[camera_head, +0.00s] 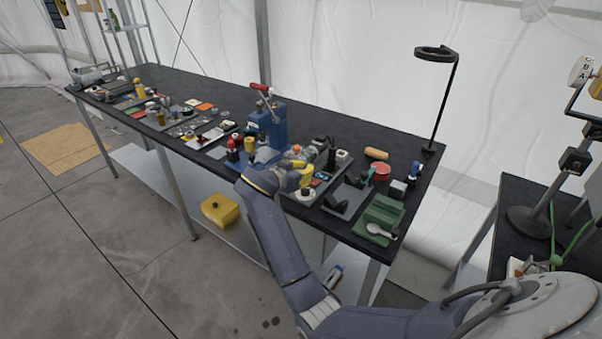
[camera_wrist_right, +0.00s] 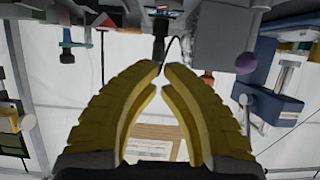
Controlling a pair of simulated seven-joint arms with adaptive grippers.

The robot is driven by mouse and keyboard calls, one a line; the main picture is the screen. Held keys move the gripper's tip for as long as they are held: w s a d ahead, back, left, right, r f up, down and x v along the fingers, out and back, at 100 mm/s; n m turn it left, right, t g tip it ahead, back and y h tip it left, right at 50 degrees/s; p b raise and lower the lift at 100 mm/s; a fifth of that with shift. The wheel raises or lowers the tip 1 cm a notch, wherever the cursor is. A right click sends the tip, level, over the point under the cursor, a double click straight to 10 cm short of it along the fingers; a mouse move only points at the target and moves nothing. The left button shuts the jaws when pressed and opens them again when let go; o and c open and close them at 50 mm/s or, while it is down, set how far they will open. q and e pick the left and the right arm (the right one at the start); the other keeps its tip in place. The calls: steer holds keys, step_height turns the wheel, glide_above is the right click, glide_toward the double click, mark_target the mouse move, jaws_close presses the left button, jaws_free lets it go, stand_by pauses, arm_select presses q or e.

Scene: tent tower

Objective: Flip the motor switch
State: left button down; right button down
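My right gripper (camera_head: 304,177) is over the front edge of the black workbench, above a grey tray of small parts. Its yellow fingers also show in the right wrist view (camera_wrist_right: 162,76); their tips come almost together, with nothing held between them. A silvery, motor-like part (camera_head: 309,154) lies just behind the gripper. A small blue-faced module (camera_head: 321,178) is close beside the fingers. I cannot make out the motor switch for certain; the gripper hides part of the tray. My left gripper is not in view.
A blue press (camera_head: 265,128) with a red lever stands left of the gripper. Right are a green tray (camera_head: 379,220), a red cup (camera_head: 381,171) and a black ring lamp (camera_head: 437,52). A yellow box (camera_head: 220,210) sits on the lower shelf. Small parts crowd the bench's left side.

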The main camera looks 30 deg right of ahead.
glide_above(313, 184)
steer(key=shift+d+f, duration=0.25)
steer(key=shift+f, duration=0.75)
steer(key=shift+a+f, duration=0.2)
steer(key=shift+f, duration=0.9)
steer(key=shift+a+f, duration=0.1)
steer(key=shift+f, duration=0.8)
